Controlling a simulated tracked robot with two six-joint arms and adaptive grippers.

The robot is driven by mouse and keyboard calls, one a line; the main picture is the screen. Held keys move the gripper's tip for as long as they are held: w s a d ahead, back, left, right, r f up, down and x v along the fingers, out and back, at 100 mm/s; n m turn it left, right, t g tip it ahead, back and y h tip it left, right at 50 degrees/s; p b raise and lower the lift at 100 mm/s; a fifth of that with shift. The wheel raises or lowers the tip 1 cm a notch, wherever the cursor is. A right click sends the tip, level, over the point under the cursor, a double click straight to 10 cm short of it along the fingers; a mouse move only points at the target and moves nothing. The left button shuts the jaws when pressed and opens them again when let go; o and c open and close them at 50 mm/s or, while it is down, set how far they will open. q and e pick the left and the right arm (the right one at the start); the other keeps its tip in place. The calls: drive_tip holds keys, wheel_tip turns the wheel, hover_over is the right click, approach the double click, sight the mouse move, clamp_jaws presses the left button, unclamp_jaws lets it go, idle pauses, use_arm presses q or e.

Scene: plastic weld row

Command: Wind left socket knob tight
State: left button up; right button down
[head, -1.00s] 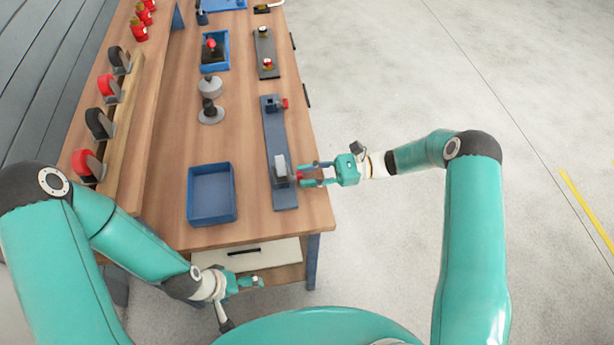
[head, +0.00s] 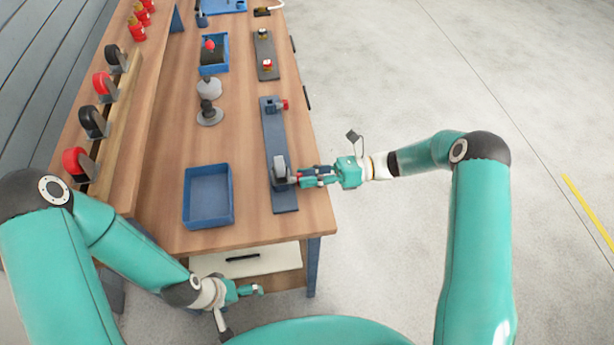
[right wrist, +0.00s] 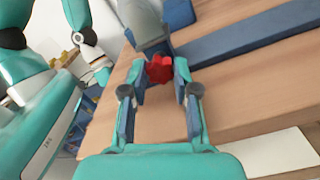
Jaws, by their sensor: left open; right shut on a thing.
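A long blue-grey fixture bar (head: 275,145) lies along the table's right side. Its near end carries a grey socket block (head: 279,166). A red knob (right wrist: 160,69) sits on the side of that block, between my right fingertips in the right wrist view. My right gripper (head: 302,178) reaches in from the right and is shut on this knob; the fingers mostly hide it in the head view. A second red knob (head: 285,104) is on the blue socket at the far end. My left gripper (head: 250,291) is open and empty, low in front of the table.
An empty blue tray (head: 231,207) stands left of the bar. Grey stands (head: 209,112) and another blue tray (head: 227,54) are farther back. A smaller grey plate (head: 266,62) with a red part lies beyond the bar. Tape reels (head: 93,122) line the left ledge.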

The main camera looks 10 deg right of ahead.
drive_tip(key=shift+w+d+r, duration=0.1)
drive_tip(key=shift+w+d, duration=0.05)
drive_tip(key=c, duration=0.9)
unclamp_jaws()
drive_tip(key=shift+o, duration=0.2)
drive_tip(key=shift+d, duration=0.1)
drive_tip(key=d, duration=1.1)
drive_tip(key=shift+d, duration=0.4)
